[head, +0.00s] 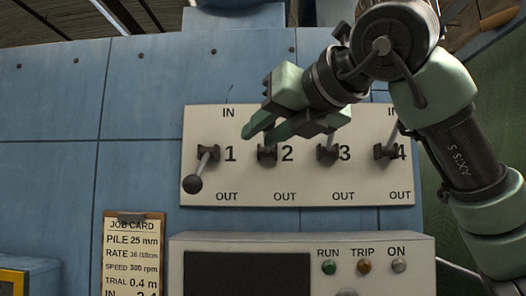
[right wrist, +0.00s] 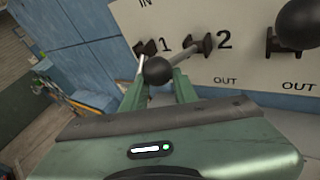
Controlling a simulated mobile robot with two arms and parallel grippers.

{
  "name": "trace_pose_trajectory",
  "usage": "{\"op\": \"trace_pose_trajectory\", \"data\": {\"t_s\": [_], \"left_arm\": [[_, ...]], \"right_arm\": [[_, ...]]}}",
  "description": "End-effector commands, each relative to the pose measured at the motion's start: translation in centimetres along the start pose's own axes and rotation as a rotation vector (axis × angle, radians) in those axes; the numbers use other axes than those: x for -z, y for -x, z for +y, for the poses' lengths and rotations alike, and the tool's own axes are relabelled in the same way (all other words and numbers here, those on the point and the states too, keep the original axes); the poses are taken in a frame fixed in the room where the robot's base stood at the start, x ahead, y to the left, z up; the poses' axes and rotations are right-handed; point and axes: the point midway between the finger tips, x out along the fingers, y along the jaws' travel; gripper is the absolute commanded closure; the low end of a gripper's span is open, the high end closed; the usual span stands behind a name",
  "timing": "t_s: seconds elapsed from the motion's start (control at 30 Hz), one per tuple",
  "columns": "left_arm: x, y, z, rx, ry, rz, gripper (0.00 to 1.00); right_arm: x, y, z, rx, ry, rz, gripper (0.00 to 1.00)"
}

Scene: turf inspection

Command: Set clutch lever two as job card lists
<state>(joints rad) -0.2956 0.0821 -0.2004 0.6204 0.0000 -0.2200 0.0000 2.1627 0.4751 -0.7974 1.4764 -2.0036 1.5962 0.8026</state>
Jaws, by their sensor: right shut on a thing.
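The white lever panel (head: 300,198) has four numbered levers, with IN above and OUT below. My right gripper (head: 257,133) is in front of lever two (head: 267,154) and hides most of its rod. In the right wrist view the gripper is shut on the black knob of lever two (right wrist: 157,70), whose rod runs to the pivot beside the 2. The job card (head: 133,254) at the lower left shows PILE, RATE, SPEED and TRIAL lines. Its last visible line starts with IN and seems to end in 2 4, but is cut off. My left gripper is not in view.
Lever one (head: 193,183) points down toward OUT, close left of my gripper. Lever three (head: 329,152) and lever four (head: 387,151) have rods pointing up, their tops hidden by my arm. A control box (head: 300,243) with RUN, TRIP and ON stands below.

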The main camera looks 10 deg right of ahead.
Motion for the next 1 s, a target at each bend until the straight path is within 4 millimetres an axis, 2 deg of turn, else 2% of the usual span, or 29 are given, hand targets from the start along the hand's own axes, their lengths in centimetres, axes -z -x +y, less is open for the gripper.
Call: {"op": "trace_pose_trajectory", "data": {"t_s": [0.03,0.1,0.2,0.3,0.67,1.0], "left_arm": [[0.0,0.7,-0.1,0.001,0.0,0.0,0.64],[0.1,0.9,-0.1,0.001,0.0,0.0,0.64],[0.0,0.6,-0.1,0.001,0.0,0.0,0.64],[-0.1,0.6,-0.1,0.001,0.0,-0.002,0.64],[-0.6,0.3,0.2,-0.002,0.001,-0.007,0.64],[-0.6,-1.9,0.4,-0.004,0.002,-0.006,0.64]], "right_arm": [[-1.3,0.5,0.2,0.0,-0.001,-0.014,1.0],[-1.6,0.6,0.2,0.001,-0.002,-0.011,0.98],[-1.2,0.4,0.1,0.001,-0.001,-0.008,0.71],[-1.1,0.3,0.1,0.001,-0.001,-0.005,0.48],[-0.9,0.6,0.1,0.001,-0.001,-0.001,0.48],[-0.7,6.0,0.2,0.0,0.0,-0.005,0.48]]}}
